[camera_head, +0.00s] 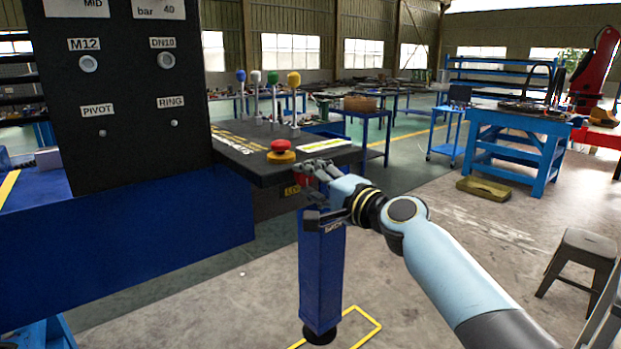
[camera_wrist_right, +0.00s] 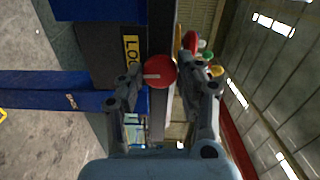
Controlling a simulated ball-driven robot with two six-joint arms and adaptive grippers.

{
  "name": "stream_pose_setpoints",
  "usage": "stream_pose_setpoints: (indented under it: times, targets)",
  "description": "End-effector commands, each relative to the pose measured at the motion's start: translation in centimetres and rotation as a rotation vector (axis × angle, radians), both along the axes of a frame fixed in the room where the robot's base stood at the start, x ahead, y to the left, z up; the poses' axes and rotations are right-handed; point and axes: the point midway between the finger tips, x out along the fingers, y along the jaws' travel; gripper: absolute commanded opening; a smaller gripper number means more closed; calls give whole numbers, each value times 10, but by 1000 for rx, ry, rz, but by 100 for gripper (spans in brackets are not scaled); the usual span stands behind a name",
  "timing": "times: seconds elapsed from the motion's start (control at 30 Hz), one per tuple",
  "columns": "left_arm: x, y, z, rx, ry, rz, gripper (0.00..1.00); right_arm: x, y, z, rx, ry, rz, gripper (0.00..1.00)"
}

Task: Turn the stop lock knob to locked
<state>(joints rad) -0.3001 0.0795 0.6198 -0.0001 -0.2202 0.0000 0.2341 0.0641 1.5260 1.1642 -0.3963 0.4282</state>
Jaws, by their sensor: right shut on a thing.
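The stop lock knob (camera_wrist_right: 160,71) is a red round knob with a white pointer mark, on the front face of the dark console. In the right wrist view the mark lies roughly level, on the knob's left part. A yellow label (camera_wrist_right: 131,49) beginning "LO" is beside it; the rest of its text is hidden. My right gripper (camera_wrist_right: 163,82) is shut on the knob, one finger at each side. In the head view this gripper (camera_head: 313,172) covers most of the knob at the console's front edge. My left gripper is in neither view.
A red mushroom button on a yellow base (camera_head: 281,153) stands on the console top (camera_head: 240,158), close above my right gripper. Several ball-topped levers (camera_head: 273,78) stand behind it. A dark panel (camera_head: 130,125) rises at left. A blue post (camera_head: 321,265) stands below the gripper.

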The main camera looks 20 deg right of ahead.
Motion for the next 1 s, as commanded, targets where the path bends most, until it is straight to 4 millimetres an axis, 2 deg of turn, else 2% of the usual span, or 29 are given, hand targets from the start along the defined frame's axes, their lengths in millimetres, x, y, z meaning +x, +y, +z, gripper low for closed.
stream_pose_setpoints:
  times: [0.23, 0.73, 0.77, 0.93, 1.0]
  targets:
    - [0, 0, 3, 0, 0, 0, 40, 0, 0, 0, 71, 26, -1, 4]
    - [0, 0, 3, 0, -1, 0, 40, 0, 0, 0, 86, 31, -1, 4]
    - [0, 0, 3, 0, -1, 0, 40, 0, 0, 0, 86, 31, -1, 37]
    - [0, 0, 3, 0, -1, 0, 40, 0, 0, 0, 86, 31, 0, 59]
    - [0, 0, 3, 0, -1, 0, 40, 0, 0, 0, 86, 31, 0, 59]
